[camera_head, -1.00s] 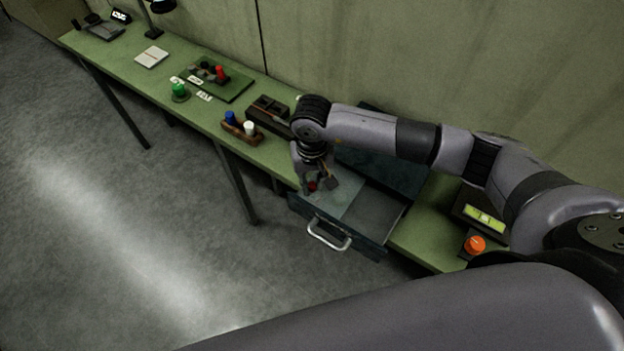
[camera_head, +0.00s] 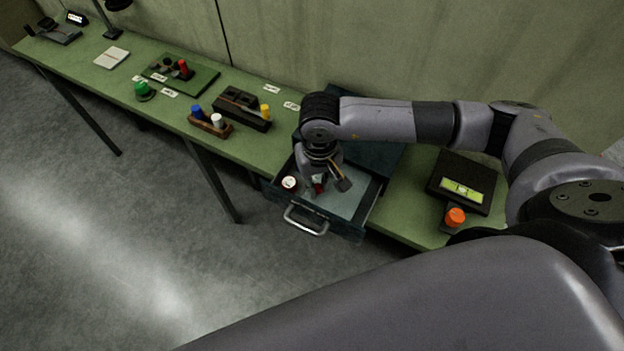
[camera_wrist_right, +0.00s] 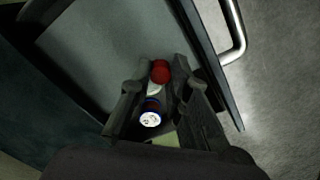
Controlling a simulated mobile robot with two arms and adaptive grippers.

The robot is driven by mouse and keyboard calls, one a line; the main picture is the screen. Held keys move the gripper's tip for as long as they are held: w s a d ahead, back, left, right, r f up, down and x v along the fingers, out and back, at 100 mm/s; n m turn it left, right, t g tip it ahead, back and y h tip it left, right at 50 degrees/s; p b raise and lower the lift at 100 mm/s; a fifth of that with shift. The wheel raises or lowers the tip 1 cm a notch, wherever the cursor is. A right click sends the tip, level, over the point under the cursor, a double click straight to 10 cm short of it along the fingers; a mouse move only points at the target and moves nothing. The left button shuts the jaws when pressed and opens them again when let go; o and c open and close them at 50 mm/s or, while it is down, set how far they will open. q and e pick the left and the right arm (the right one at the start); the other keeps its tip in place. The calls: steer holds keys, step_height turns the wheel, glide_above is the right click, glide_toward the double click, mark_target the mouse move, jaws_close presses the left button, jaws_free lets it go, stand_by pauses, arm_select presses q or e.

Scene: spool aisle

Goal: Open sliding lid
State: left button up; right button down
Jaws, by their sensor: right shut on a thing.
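An open drawer (camera_head: 341,229) with a metal handle (camera_head: 306,221) juts out from the bench. A flat grey sliding lid (camera_head: 346,204) covers its right part, and the left part is uncovered. A round, white-topped spool-like item (camera_head: 289,183) shows in the uncovered part; it also shows in the wrist view (camera_wrist_right: 150,119), with blue and red on its side. My right gripper (camera_head: 325,186) points down over the drawer and is shut on the lid's red knob (camera_wrist_right: 160,71), which shows between the fingers in the wrist view. My left gripper is out of view.
Right of the drawer stand a black box with a lit display (camera_head: 461,190) and an orange button (camera_head: 456,217). To the left on the green bench are a peg rack (camera_head: 211,125), a dark slotted block (camera_head: 241,108) and a green button (camera_head: 142,90). Floor before the bench is clear.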

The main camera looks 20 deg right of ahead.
steer(key=c, duration=1.8)
jaws_free()
steer(key=shift+s, duration=0.1)
steer(key=o, duration=0.3)
steer(key=shift+r, duration=0.25)
step_height(320, 180, up, 12)
steer(key=shift+f, duration=0.25)
